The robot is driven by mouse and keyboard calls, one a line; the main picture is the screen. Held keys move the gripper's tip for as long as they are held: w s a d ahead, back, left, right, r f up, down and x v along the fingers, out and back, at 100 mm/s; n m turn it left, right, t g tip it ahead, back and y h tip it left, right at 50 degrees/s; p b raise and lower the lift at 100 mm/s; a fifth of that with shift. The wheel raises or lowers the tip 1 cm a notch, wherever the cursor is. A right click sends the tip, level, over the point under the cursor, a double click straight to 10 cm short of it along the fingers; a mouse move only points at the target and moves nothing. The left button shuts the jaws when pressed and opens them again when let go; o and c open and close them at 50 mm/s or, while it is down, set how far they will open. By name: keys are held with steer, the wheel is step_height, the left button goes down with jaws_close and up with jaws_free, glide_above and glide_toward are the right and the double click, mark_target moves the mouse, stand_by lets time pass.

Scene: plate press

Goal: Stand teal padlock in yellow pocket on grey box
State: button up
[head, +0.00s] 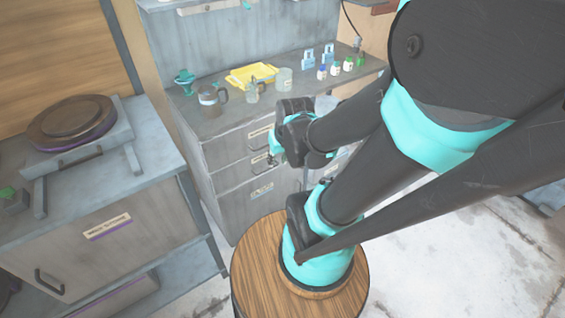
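I cannot make out a teal padlock for certain. A small teal object (184,79) stands at the left end of the grey bench top, too small to identify. A yellow tray (251,75) lies at the back of the bench. No yellow pocket on a grey box can be made out. My gripper (274,158) is at the end of my arm, in front of the bench drawers. It is small and partly hidden by my wrist, so its opening and any held thing cannot be told.
At left, a press with a dark round plate (71,119) sits on a grey cabinet (110,245), beside a small green-topped block (14,199). Floor is free at right.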

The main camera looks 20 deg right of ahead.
steer(key=shift+o, duration=0.6)
steer(key=shift+s+d+f, duration=0.25)
steer(key=shift+s, duration=0.4)
steer(key=n+t+y, duration=0.3)
steer(key=t, duration=0.4)
glide_toward(253, 75)
steer(key=x, duration=1)
steer(key=shift+f, duration=0.2)
steer(key=shift+d, duration=0.1)
jaws_close()
